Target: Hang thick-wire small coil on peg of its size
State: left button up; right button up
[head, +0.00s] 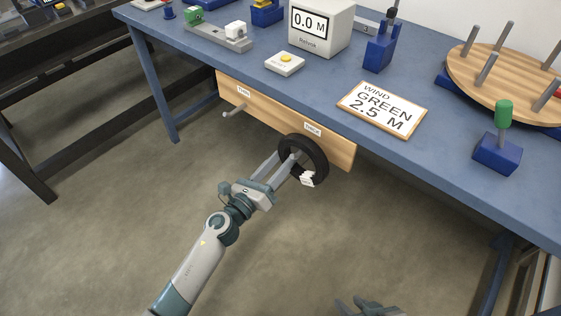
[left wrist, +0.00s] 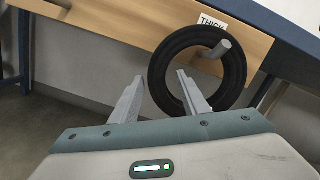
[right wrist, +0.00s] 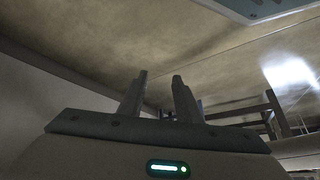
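A black wire coil (head: 317,154) with a white tag (head: 307,178) is at the right peg of the wooden board (head: 338,147). In the left wrist view the grey peg (left wrist: 219,48) passes through the opening of the coil (left wrist: 237,72), under a label reading THICK (left wrist: 212,21). My left gripper (head: 283,157) is at the coil's left side. In the left wrist view its fingers (left wrist: 160,76) are apart, with the coil's left rim between them. My right gripper (head: 356,301) is low at the bottom edge; its fingers (right wrist: 160,76) are apart and empty.
The board's left peg (head: 234,111) is bare. The blue table (head: 440,165) above carries a sign reading WIND GREEN 2.5 M (head: 382,109), a meter box (head: 321,27), a white button box (head: 285,64) and a round wooden pegged disc (head: 490,80). Open floor lies below.

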pick_arm(q)
jog(key=shift+s+f, duration=0.1)
jog(key=shift+s+a+f, duration=0.1)
jog(key=shift+s+a, duration=0.3)
jog(key=shift+s, duration=0.05)
jog(key=b+v, duration=0.2)
jog(key=v, duration=1.4)
pick_arm(e)
jog(key=w+a+r+t, duration=0.1)
jog(key=w+a+t+y, duration=0.1)
jog(key=a, duration=0.1)
jog(key=shift+w+r, duration=0.15)
jog(key=shift+r, duration=0.25)
